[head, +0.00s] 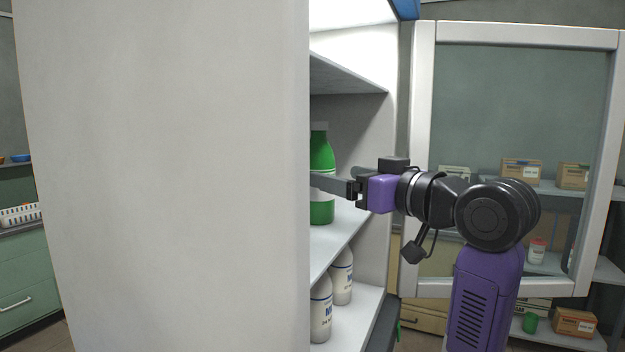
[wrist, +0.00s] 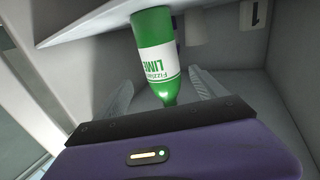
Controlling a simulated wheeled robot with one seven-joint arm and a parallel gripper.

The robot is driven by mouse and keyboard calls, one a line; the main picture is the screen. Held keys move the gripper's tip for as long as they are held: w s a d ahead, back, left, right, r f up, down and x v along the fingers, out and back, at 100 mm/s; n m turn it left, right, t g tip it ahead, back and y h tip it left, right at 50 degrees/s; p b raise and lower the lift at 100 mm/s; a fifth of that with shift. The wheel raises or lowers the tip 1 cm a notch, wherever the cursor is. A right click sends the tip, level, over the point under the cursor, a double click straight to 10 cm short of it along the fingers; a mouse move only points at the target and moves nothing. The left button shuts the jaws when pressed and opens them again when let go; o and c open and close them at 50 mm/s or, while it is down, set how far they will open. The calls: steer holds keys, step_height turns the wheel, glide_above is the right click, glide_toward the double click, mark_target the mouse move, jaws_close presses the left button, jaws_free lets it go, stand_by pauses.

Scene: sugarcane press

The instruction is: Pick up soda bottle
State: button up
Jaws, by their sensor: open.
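The soda bottle (head: 321,153) is green with a white cap and stands upright on the middle shelf of a white cabinet. The cabinet's side panel cuts off its left part in the head view. In the wrist view the bottle (wrist: 154,33) shows a white lime label and appears with its neck pointing down the picture. My gripper (head: 330,184) reaches into the cabinet at the bottle's mid-height, its finger passing in front of it. In the wrist view my open gripper (wrist: 159,78) has one finger on each side of the bottle, with gaps visible.
White bottles (head: 321,308) stand on the shelf below. The cabinet's side panel (head: 170,180) blocks much of the head view. A glazed door (head: 423,150) stands open at right. Beyond it, shelves hold cardboard boxes (head: 521,171).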

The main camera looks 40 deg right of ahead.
mark_target(319, 170)
steer(key=shift+w+d+r+p, duration=0.1)
steer(key=shift+w+p, duration=0.25)
steer(key=shift+w, duration=1.25)
steer(key=shift+w+d+r+p, duration=0.1)
steer(key=shift+w+p, duration=0.2)
steer(key=shift+w, duration=1.25)
jaws_close()
